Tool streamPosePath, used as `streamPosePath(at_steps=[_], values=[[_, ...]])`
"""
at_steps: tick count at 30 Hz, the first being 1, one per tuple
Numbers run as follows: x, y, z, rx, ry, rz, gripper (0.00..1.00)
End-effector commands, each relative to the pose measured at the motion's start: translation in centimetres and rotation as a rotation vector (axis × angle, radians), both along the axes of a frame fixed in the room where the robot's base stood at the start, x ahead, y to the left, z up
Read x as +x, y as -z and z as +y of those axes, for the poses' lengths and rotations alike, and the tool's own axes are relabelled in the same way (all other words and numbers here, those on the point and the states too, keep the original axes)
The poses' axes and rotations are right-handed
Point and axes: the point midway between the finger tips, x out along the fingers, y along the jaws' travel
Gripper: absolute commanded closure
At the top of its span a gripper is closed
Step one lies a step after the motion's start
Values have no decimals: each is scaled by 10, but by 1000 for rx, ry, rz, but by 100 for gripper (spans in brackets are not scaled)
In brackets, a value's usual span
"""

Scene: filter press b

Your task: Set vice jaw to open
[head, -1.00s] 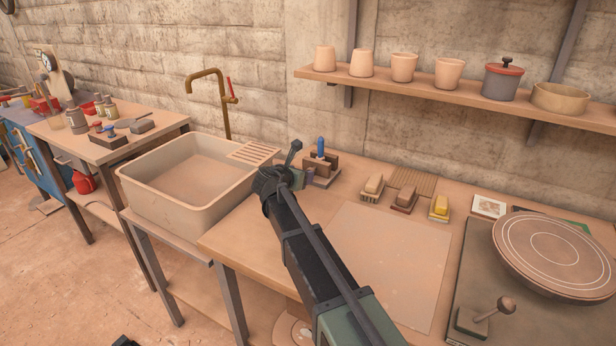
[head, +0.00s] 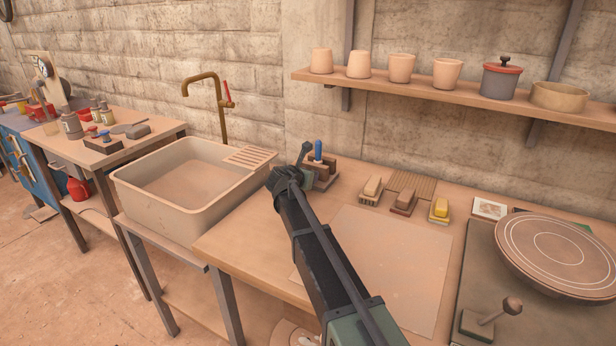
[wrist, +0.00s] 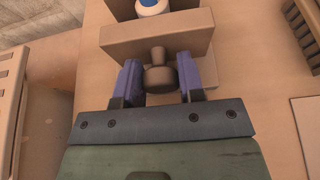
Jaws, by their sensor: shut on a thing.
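The vice (head: 324,167) stands on the workbench beside the sink in the head view, partly hidden behind the end of my arm. A blue-topped part rises from it. In the wrist view the vice jaw (wrist: 200,42) is a brown block across the top, with a dark round knob (wrist: 158,78) on a short stem in front of it. My gripper (wrist: 160,80) has its two purple fingers on either side of this knob and is shut on it. The jaw's gap is not clear in either view.
A sink (head: 190,200) with a brass tap (head: 217,105) lies left of the vice. Several brushes (head: 403,202) lie to its right. A shelf (head: 450,88) with pots hangs above. The board (head: 390,260) on the bench is clear.

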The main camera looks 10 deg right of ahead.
Motion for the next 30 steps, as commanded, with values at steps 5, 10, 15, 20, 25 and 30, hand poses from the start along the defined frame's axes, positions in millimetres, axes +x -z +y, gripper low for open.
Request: streamPosePath(at_steps=[5,10,15,20,25,30], values=[[-1,0,1,0,0,0,100],[-19,0,14,-1,-2,1,100],[-30,0,24,1,0,1,100],[-30,1,24,2,1,1,100],[-30,1,24,2,1,1,46],[-29,0,24,1,0,1,40]])
